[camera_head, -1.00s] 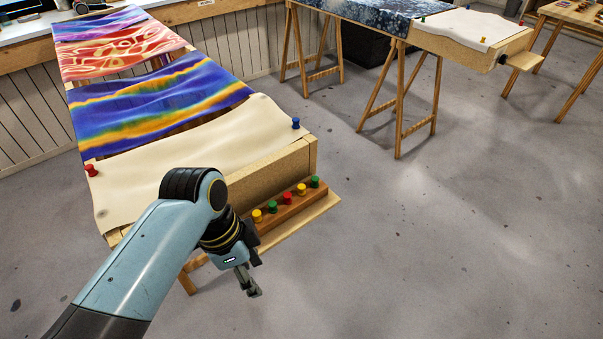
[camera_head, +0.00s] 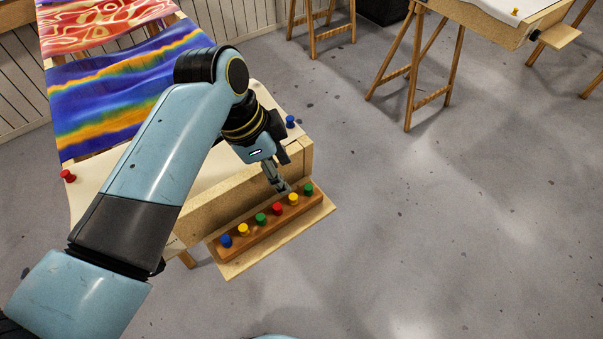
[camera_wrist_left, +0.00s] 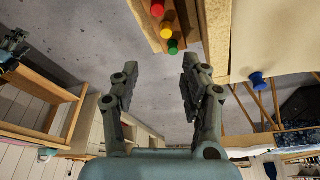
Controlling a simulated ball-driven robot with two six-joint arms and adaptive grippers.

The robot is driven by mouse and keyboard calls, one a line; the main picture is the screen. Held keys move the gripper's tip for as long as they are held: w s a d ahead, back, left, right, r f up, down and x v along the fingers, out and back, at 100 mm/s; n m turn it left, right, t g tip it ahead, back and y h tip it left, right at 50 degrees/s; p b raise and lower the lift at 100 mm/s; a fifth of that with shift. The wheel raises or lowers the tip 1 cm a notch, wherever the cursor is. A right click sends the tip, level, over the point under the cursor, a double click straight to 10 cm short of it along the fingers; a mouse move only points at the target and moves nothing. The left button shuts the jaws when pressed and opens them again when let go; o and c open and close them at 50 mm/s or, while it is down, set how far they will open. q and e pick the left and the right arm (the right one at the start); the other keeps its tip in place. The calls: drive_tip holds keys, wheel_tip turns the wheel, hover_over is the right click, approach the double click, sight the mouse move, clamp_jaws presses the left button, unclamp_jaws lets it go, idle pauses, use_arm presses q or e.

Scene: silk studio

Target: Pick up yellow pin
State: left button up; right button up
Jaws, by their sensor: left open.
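A brown wooden rack (camera_head: 233,252) holds a row of coloured pins. One yellow pin (camera_head: 293,199) stands near its right end, between a red pin (camera_head: 277,209) and a green pin (camera_head: 308,189). Another yellow pin (camera_head: 243,229) stands near the left end, between a blue pin (camera_head: 226,240) and a green pin (camera_head: 261,218). My left gripper (camera_head: 281,187) is just behind the right-end yellow pin, apart from it in the wrist view. There, the open, empty fingers (camera_wrist_left: 160,66) show with that yellow pin (camera_wrist_left: 167,31) beyond them. My right gripper is out of view.
The rack sits on a light wooden ledge (camera_head: 228,272) along a frame (camera_head: 240,185) with stretched silk. A red pin (camera_head: 68,176) and a blue pin (camera_head: 290,121) stand on the frame. Trestle tables stand behind; the floor (camera_head: 440,230) at right is clear.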

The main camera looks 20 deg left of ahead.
sight(293, 197)
use_arm(q)
drive_tip(key=x, duration=0.5)
drive_tip(key=shift+w, duration=0.15)
drive_tip(key=shift+w+f, duration=0.15)
drive_tip(key=shift+f, duration=0.2)
drive_tip(key=f, duration=0.4)
drive_tip(key=shift+w+f, duration=0.25)
drive_tip(key=shift+w+d+f, duration=0.1)
drive_tip(key=shift+f, duration=0.15)
drive_tip(key=shift+c, duration=1.7)
drive_tip(key=c, duration=0.4)
drive_tip(key=shift+c, duration=0.8)
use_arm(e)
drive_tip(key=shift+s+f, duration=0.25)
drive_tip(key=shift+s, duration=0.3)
